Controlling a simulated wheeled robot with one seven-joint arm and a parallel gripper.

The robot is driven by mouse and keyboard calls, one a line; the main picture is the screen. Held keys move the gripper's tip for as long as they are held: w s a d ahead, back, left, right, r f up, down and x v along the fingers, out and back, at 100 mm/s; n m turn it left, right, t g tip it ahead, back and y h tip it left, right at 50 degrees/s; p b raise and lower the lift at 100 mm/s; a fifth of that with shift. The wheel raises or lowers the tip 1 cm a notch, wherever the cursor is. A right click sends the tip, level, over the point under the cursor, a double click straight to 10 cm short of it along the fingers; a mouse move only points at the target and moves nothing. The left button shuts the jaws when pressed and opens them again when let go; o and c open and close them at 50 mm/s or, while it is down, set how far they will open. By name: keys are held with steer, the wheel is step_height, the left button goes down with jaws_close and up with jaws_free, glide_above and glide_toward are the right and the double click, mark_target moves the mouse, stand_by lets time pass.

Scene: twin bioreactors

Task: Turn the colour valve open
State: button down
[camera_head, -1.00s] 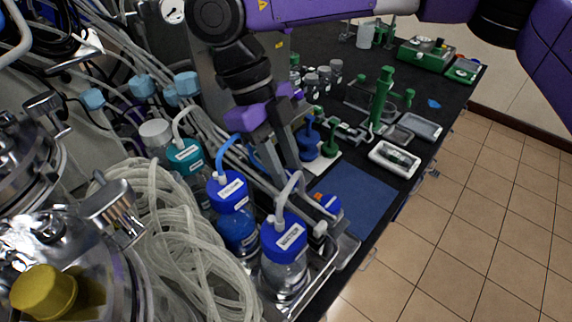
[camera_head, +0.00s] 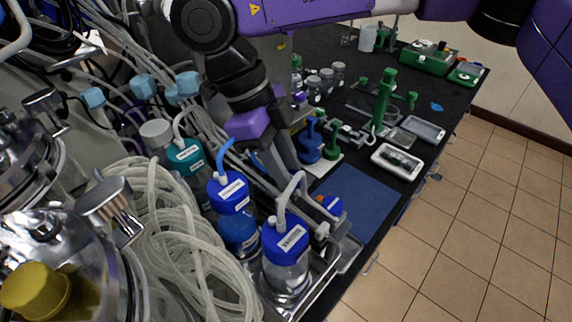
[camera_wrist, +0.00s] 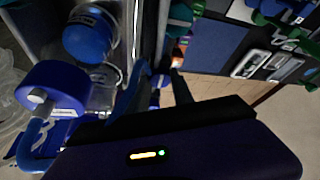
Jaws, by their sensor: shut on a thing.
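My gripper (camera_head: 297,172) reaches down behind the front bottles in the head view, its fingertips partly covered by a bent bottle tube. In the wrist view, a dark finger (camera_wrist: 180,88) ends beside a small orange-lit part (camera_wrist: 179,53), and blue tubing runs close by. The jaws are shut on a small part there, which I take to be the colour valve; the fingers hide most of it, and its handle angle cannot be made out. A small blue piece with an orange mark (camera_head: 328,204) sits just right of the fingertips.
Blue-capped bottles (camera_head: 286,245) (camera_head: 231,194) and a teal-capped bottle (camera_head: 187,156) stand in a metal tray left of and in front of my gripper. Coiled clear hoses (camera_head: 165,240) lie left. A blue mat (camera_head: 358,200) is bare on the bench. A green stand (camera_head: 384,95) is farther back.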

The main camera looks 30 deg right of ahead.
steer(key=c, duration=1.1)
jaws_free()
steer(key=shift+r, duration=0.1)
steer(key=v, duration=0.7)
steer(key=shift+a+r+b, duration=0.15)
steer(key=shift+r+b, duration=0.1)
steer(key=shift+b, duration=0.05)
steer(key=shift+w, duration=0.15)
